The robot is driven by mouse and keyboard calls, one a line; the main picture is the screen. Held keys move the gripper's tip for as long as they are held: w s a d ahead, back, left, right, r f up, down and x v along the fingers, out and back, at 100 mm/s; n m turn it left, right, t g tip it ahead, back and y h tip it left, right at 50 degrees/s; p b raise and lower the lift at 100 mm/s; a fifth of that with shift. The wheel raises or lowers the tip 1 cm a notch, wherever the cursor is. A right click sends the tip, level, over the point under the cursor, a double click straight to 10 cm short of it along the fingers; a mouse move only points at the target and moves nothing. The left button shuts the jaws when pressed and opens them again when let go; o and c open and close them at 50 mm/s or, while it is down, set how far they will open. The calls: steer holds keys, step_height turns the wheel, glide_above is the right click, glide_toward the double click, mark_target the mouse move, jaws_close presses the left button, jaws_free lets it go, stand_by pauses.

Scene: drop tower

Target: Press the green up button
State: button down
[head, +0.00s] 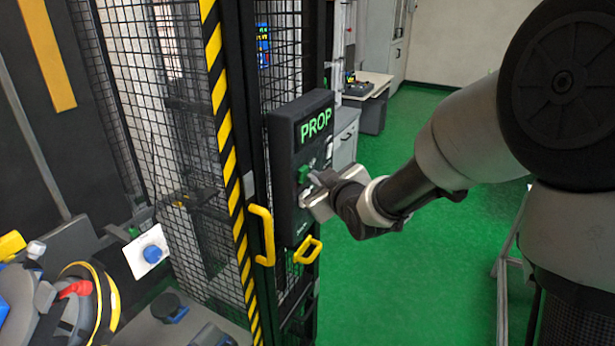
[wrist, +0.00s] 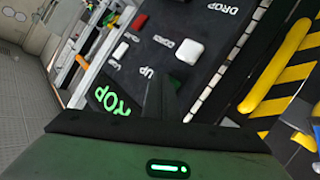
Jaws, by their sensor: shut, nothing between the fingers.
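The dark control panel (head: 290,200) hangs on the cage front, with a display (head: 315,125) lit in green letters. The green up button (head: 303,175) shows on the panel face, just left of my gripper (head: 316,184). My shut, empty gripper (wrist: 164,82) reaches the panel beside that label and hides most of the green button there. I cannot tell whether the fingertips touch it.
A yellow handle (head: 262,235) sticks out left of the panel, and another yellow handle (head: 307,250) sits below it. A black-and-yellow striped post (head: 222,110) and wire mesh stand to the left. Green floor (head: 400,270) lies open on the right.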

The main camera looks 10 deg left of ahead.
steer(key=shift+a, duration=0.15)
stand_by(0.4)
steer(key=shift+s+d, duration=0.3)
steer(key=shift+d, duration=0.6)
steer(key=shift+s+d+p, duration=0.15)
steer(key=shift+s+d, duration=0.15)
steer(key=shift+d, duration=0.5)
steer(key=shift+s+d+p, duration=0.1)
steer(key=shift+s+d, duration=0.15)
steer(key=shift+d, duration=0.5)
steer(key=shift+s+d+p, duration=0.15)
steer(key=shift+s+d, duration=0.15)
steer(key=shift+d, duration=0.5)
steer(key=shift+r, duration=0.1)
